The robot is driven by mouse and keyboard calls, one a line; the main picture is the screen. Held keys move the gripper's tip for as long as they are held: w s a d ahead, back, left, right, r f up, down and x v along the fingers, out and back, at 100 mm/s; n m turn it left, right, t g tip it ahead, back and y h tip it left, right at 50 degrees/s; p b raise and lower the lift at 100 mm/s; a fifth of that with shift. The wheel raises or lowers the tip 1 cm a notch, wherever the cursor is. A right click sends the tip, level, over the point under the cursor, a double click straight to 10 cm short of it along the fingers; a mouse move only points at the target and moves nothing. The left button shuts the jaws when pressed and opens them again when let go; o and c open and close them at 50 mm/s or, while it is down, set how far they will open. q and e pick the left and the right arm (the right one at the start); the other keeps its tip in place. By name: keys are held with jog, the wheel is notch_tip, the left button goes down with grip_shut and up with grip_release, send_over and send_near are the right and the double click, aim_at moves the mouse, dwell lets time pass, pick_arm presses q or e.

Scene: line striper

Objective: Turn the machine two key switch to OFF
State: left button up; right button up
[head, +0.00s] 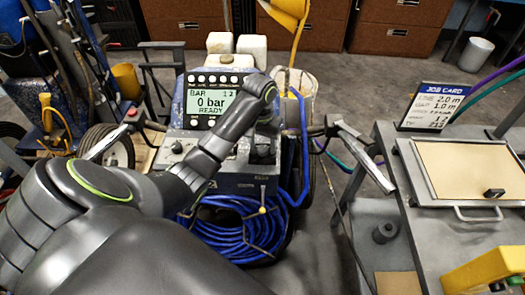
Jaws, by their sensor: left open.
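A dark rotary control (177,147) sits on the left of the panel below the display. My left arm reaches across the panel from the lower left. My left gripper (263,143) is open and points down over the right part of the panel, close to a dark control there. The wrist and fingers cover much of that spot. I cannot tell which control is the machine two key switch, or its position. My right gripper is not in view.
The striper's handlebar grips (362,155) stick out on both sides. A coiled blue hose (235,228) hangs at the front. On the right, a grey bench (440,245) holds a job card (437,106), a framed tan board (470,168) and a yellow object (485,270).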

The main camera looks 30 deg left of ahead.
pick_arm(q)
jog(key=shift+f, duration=0.7)
jog(key=shift+c, duration=0.2)
jog(key=c, duration=0.9)
jog(key=shift+r+n+p, duration=0.25)
jog(key=shift+n+p, duration=0.05)
jog(key=shift+p, duration=0.45)
jog(key=n+p, duration=0.8)
jog(key=p, duration=0.6)
jog(key=shift+d+r, duration=0.1)
jog(key=shift+f+n+p, duration=0.25)
jog(key=shift+n+p, duration=1.2)
jog(key=shift+n, duration=0.25)
